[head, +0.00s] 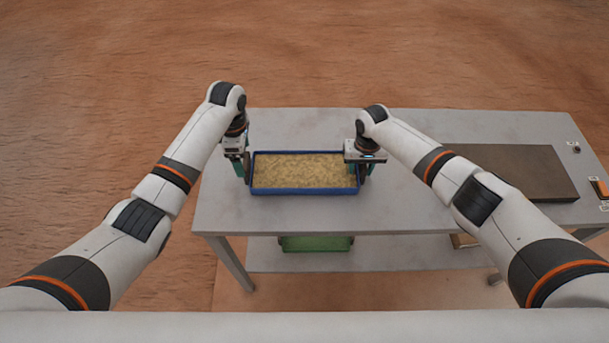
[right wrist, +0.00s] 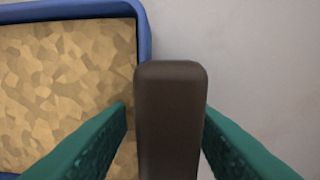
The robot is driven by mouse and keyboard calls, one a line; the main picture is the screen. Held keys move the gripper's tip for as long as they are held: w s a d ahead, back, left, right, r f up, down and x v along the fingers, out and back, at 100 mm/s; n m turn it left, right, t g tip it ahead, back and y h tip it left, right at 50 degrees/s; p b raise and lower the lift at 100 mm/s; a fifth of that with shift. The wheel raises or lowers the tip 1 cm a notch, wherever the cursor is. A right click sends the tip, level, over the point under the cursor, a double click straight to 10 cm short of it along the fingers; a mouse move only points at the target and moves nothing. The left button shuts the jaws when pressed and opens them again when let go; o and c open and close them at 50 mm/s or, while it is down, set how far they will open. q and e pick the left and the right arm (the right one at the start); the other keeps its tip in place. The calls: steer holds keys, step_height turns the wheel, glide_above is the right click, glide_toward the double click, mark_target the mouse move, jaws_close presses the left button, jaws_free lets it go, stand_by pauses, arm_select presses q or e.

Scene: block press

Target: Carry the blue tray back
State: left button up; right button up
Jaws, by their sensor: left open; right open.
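The blue tray (head: 305,192), filled with a tan, chip-like material, sits level on the grey table. My left gripper (head: 243,167) is at the tray's left end; its fingertips are too small to show how they sit around that end. My right gripper (head: 364,172) is at the tray's right end. In the right wrist view, the tray's blue rim (right wrist: 145,35) shows at left, and a dark brown handle (right wrist: 170,115) stands between the spread green fingers, which appear not to press on it. The left-end handle cannot be made out.
The grey table (head: 420,208) is clear in front of and behind the tray. A dark flat plate (head: 515,172) lies to the right. An orange switch (head: 600,188) is at the table's right edge. A green tray (head: 316,244) is on the lower shelf.

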arm_select(q)
step_height(320, 180, up, 4)
steer(key=shift+r, duration=0.4)
arm_select(e)
steer(key=shift+r, duration=0.25)
step_height(320, 180, up, 12)
steer(key=shift+f, duration=0.25)
